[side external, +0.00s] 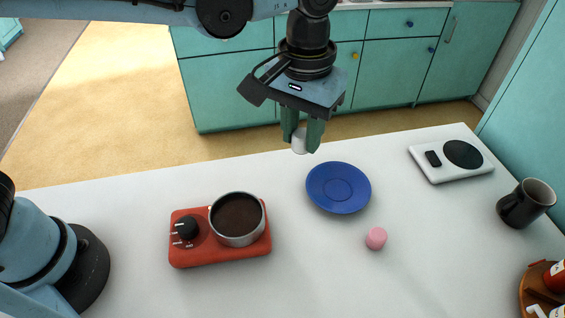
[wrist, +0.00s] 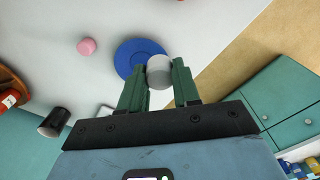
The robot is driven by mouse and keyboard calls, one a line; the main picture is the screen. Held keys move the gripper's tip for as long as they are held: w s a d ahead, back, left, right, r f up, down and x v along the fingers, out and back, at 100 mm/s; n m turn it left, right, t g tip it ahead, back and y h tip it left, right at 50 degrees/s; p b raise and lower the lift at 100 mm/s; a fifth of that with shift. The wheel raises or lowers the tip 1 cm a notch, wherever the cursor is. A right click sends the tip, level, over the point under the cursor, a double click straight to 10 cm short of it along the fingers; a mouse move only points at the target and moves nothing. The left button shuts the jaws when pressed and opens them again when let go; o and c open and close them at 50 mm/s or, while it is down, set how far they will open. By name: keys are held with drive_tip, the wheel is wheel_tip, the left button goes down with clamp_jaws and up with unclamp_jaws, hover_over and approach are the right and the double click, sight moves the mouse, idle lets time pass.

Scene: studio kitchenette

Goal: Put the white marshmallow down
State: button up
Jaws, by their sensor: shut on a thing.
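The white marshmallow (side external: 299,141) is between the two green fingers of my gripper (side external: 302,138), which is shut on it. In the side view it is held in the air, seen against the table's far edge. In the wrist view the marshmallow (wrist: 160,72) shows as a pale short cylinder between the fingertips (wrist: 160,82), overlapping the edge of the blue saucer (wrist: 128,55). The blue saucer (side external: 322,188) lies on the white table, empty, nearer the camera than the gripper in the side view.
A pink marshmallow (side external: 376,238) lies near the saucer. A red burner (side external: 190,256) carries a pot of dark liquid (side external: 238,218). A white scale-like device (side external: 443,174), a dark mug (side external: 525,203) and a wooden tray (side external: 532,287) with bottles stand at right. The table's front middle is clear.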

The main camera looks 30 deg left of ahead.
drive_tip(key=s+d+f, duration=0.2)
drive_tip(key=s+d, duration=0.2)
drive_tip(key=d, duration=0.5)
hover_over(338, 189)
wheel_tip(338, 189, down, 7)
drive_tip(key=shift+f, duration=2.2)
drive_tip(key=shift+f, duration=0.15)
drive_tip(key=o, duration=0.9)
drive_tip(key=shift+o, duration=0.2)
